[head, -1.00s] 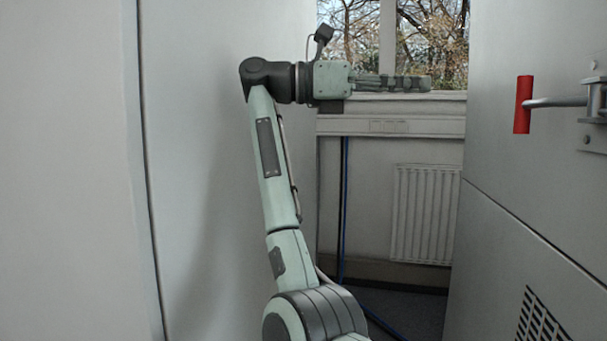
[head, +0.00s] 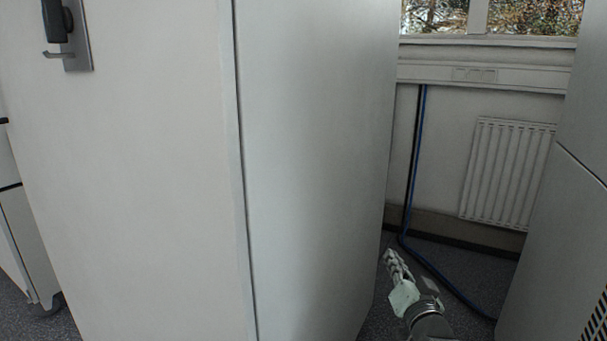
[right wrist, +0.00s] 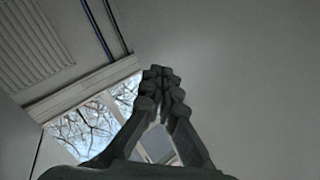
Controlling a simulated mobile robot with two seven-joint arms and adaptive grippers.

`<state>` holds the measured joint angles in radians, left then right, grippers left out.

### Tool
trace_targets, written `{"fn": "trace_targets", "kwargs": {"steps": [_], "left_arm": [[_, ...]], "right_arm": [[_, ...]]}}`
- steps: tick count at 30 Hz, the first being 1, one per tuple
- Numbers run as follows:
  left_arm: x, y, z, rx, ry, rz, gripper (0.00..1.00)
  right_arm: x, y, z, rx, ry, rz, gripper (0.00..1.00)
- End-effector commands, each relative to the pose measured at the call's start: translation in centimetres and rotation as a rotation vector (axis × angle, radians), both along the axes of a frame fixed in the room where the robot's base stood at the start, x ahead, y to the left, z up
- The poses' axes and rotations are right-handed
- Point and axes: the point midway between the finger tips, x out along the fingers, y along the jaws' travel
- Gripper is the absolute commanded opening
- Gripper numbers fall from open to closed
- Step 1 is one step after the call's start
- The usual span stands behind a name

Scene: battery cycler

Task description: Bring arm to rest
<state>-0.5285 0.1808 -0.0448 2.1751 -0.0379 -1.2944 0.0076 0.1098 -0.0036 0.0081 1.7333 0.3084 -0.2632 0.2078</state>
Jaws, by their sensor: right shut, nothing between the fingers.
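My right gripper (head: 389,255) is low in the head view, right of the middle, above the dark floor between two pale cabinets. Its fingers point up and to the left. In the right wrist view the fingertips of the gripper (right wrist: 160,73) meet, with nothing between them. Most of my right arm is below the head picture. My left gripper is in neither current view.
A tall pale cabinet (head: 310,150) with a lock plate (head: 77,35) fills the left and middle. Another cabinet (head: 560,230) stands at the right. Between them are a radiator (head: 507,172), blue cables (head: 412,160) and a window (head: 535,15). The floor gap is narrow.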

Motion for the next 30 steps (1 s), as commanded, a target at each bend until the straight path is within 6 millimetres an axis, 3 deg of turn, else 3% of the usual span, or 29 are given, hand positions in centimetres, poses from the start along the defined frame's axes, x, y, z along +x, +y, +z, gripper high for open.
{"fn": "trace_targets", "kwargs": {"steps": [1, 6, 9, 13, 18, 21, 24, 30], "left_arm": [[-0.1, 0.1, -0.2, 0.001, 0.008, 0.002, 0.41], [-0.4, 0.3, -1.1, 0.001, 0.028, 0.007, 0.41], [-0.6, 0.5, -1.6, 0.002, 0.042, 0.01, 0.41], [-0.9, 0.7, -2.3, 0.002, 0.059, 0.015, 0.41], [-1.2, 0.9, -3.0, 0.003, 0.074, 0.019, 0.41], [-1.3, 0.9, -3.3, 0.002, 0.079, 0.019, 0.41], [-1.3, 1.0, -3.4, 0.002, 0.082, 0.021, 0.41], [-1.3, 1.0, -3.5, 0.002, 0.082, 0.021, 0.41]], "right_arm": [[-1.9, 0.0, -3.5, -0.062, 0.101, 0.018, 0.0], [-9.5, -0.6, -14.2, -0.263, 0.441, 0.083, 0.0], [-15.1, -1.6, -19.3, -0.372, 0.635, 0.123, 0.0], [-23.2, -3.3, -24.5, -0.503, 0.882, 0.175, 0.0], [-32.2, -5.5, -27.9, -0.629, 1.132, 0.23, 0.0], [-35.6, -6.4, -28.7, -0.672, 1.223, 0.25, 0.0], [-37.2, -6.9, -28.9, -0.693, 1.267, 0.259, 0.0], [-37.6, -7.0, -29.0, -0.698, 1.28, 0.262, 0.0]]}}
